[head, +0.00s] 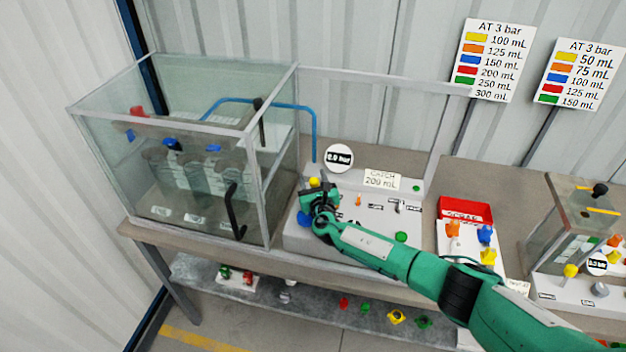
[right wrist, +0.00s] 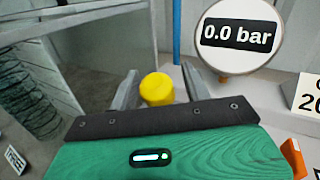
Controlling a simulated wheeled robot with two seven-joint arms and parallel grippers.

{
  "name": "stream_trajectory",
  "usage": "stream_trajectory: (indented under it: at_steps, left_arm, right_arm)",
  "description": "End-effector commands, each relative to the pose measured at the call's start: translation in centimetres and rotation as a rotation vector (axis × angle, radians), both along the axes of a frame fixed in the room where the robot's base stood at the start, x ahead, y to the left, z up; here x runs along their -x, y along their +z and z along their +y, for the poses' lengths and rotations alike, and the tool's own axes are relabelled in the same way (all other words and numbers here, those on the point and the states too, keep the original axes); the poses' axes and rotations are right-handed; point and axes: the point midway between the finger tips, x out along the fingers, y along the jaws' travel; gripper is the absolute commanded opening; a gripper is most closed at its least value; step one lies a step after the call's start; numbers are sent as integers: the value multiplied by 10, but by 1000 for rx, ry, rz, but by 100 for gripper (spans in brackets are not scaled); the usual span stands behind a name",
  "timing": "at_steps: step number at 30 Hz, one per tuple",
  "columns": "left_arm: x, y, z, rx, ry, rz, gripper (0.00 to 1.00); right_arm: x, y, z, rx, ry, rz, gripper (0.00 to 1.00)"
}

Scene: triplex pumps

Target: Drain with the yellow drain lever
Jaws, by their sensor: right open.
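The yellow drain lever shows as a round yellow knob (right wrist: 157,89) in the right wrist view, and as a small yellow spot (head: 314,182) on the grey pump console (head: 300,240) in the head view. My right gripper (head: 318,196) is at the left end of the console, at the knob. In the right wrist view my right gripper (right wrist: 158,88) is open, with one finger on each side of the knob. I cannot tell whether the fingers touch it. The lever's lower part is hidden behind the gripper. My left gripper is not in view.
A pressure gauge (head: 339,158) reads 0.0 bar and a catch sign (head: 382,180) stands behind the console. A glass enclosure (head: 270,195) with a black handle (head: 235,212) is close on the left. A red scrap bin (head: 465,211) is at the right.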

Motion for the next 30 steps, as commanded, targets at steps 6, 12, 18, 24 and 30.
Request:
stream_trajectory:
  at_steps: [6,12,18,24,30]
  left_arm:
    - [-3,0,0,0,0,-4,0]
    - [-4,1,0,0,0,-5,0]
    - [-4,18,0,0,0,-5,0]
    - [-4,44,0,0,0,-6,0]
    - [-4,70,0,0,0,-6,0]
  right_arm:
    - [0,0,0,0,0,0,15]
    - [0,0,0,-1,0,1,0]
    - [-4,6,-1,-20,-3,61,0]
    - [-13,7,-4,-58,-3,180,0]
    - [-20,6,-6,-93,-2,289,0]
